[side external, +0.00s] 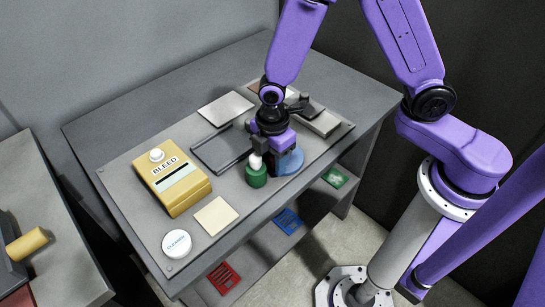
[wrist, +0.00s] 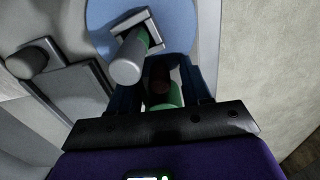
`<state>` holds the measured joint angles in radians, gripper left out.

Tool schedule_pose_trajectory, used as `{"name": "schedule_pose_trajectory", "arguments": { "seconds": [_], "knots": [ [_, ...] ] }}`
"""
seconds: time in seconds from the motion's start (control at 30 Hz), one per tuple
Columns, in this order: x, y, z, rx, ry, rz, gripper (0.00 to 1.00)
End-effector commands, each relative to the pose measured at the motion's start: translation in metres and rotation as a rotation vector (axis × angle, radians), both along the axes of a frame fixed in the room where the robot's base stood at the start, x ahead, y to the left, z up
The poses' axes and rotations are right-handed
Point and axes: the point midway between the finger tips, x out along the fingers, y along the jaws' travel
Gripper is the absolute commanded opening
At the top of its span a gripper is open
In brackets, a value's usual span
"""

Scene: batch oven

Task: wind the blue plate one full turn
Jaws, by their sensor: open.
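The blue plate (side external: 291,163) is a round flat disc on the grey panel, partly hidden behind my gripper in the side view. In the wrist view the blue plate (wrist: 178,28) fills the top middle. A square frame and a grey round peg (wrist: 127,68) with a green band stand on it. My gripper (side external: 268,152) points down over the near edge of the plate. In the wrist view my open gripper (wrist: 160,78) has its dark fingers apart, just below the peg in the picture. The peg appears outside the fingers; contact cannot be told.
A green cylinder with a white top (side external: 256,175) stands close beside my gripper. A yellow BLEED box (side external: 174,182), a cream plate (side external: 215,216) and a white round CLEANSE button (side external: 176,243) lie left. A grey tray (side external: 220,150) and a lever (side external: 300,104) are behind.

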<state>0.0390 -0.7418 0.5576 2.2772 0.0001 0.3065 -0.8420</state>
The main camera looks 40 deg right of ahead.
Motion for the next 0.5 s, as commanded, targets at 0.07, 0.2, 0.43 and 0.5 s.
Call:
{"name": "schedule_pose_trajectory", "arguments": {
  "seconds": [0.07,0.2,0.43,0.5],
  "knots": [
    [0.0001,0.0001,0.0000,0.000,0.000,0.000,0.48],
    [0.0001,0.0001,0.0002,0.000,0.000,0.000,0.38],
    [0.0001,0.0001,0.0003,0.000,0.000,0.000,0.00],
    [0.0007,0.0002,0.0004,0.000,0.000,-0.013,0.00]
  ]
}}
